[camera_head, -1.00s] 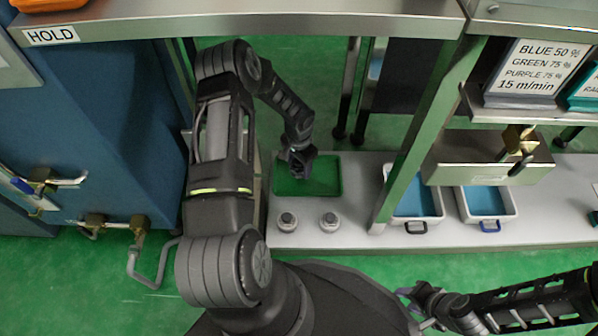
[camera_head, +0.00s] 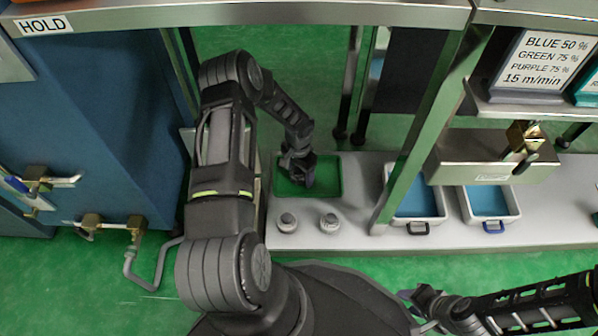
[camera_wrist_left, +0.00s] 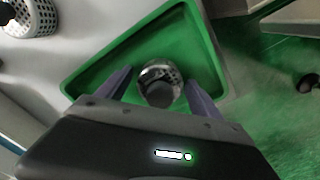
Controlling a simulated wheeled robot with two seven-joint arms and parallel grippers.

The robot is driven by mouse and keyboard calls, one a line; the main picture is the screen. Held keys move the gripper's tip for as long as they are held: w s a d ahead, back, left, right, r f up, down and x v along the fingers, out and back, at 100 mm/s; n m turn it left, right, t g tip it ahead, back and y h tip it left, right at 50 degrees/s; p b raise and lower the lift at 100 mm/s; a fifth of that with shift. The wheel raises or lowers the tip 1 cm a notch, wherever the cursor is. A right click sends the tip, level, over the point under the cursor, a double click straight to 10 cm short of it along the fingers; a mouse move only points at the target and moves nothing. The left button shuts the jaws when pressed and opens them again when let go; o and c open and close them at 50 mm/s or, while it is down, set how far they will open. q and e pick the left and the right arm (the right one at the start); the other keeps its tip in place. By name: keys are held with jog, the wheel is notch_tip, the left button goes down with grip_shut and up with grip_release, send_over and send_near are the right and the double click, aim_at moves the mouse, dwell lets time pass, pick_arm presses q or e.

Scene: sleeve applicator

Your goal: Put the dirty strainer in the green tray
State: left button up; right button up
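The green tray (camera_head: 333,178) sits on the grey bench, with its rim also filling the middle of the left wrist view (camera_wrist_left: 207,60). A metal strainer with holes and a dark knob (camera_wrist_left: 160,80) is inside the tray. My left gripper (camera_head: 302,180) is over the tray. In the left wrist view its two fingers (camera_wrist_left: 160,82) are spread either side of this strainer, with small gaps visible, so it looks open. In the head view the gripper hides the strainer. My right gripper (camera_head: 420,300) is at the lower right, away from the bench; its fingers are unclear.
Two more strainers (camera_head: 287,222) (camera_head: 329,222) stand on the bench in front of the tray. A metal post (camera_head: 408,170) rises right of the tray. Two white trays with blue inside (camera_head: 415,205) (camera_head: 487,205) lie beyond it. A blue cabinet (camera_head: 110,130) is at left.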

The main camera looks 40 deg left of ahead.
pick_arm(q)
jog(key=shift+r+p, duration=0.4)
jog(key=shift+r, duration=0.2)
notch_tip(320, 180, up, 7)
jog(key=p, duration=0.2)
jog(key=shift+f+p, duration=0.2)
jog(key=shift+p, duration=0.15)
